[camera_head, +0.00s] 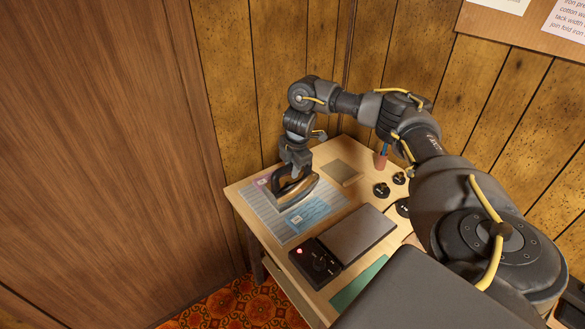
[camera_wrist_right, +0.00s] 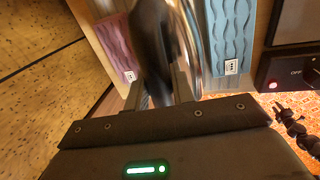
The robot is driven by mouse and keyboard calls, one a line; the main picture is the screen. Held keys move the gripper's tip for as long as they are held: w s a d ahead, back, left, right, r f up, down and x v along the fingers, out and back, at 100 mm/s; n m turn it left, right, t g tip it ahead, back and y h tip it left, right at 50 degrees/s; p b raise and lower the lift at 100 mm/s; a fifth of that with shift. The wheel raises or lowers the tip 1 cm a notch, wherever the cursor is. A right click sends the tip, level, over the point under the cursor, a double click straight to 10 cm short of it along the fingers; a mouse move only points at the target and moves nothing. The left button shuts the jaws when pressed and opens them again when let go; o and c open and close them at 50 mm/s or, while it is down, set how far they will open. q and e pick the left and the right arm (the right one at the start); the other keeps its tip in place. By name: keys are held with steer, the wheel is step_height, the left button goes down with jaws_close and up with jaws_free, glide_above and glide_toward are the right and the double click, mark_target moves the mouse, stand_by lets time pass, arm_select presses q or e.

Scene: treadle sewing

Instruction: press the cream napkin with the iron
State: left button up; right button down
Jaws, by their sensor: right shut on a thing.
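My right gripper (camera_head: 297,163) is shut on the handle of the iron (camera_head: 296,190), which has a dark body and a shiny metal base. The iron is over the grey striped mat (camera_head: 262,212), between a pink cloth (camera_head: 262,182) and a blue cloth (camera_head: 310,215). I cannot tell whether its base touches the mat. In the right wrist view the iron (camera_wrist_right: 165,40) is between the pink cloth (camera_wrist_right: 118,45) and the blue cloth (camera_wrist_right: 232,35). No clearly cream napkin shows; the spot under the iron is hidden. My left gripper is out of view.
Panelled walls stand close behind.

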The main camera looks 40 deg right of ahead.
steer(key=shift+f, duration=0.35)
stand_by(0.7)
steer(key=shift+s+a+f, duration=0.1)
steer(key=shift+s+f, duration=0.05)
steer(key=shift+f, duration=0.05)
stand_by(2.3)
stand_by(1.9)
steer(key=shift+r+p, duration=0.55)
steer(key=shift+r, duration=0.15)
steer(key=r+p, duration=0.7)
steer(key=shift+w, duration=0.2)
steer(key=shift+f, duration=0.15)
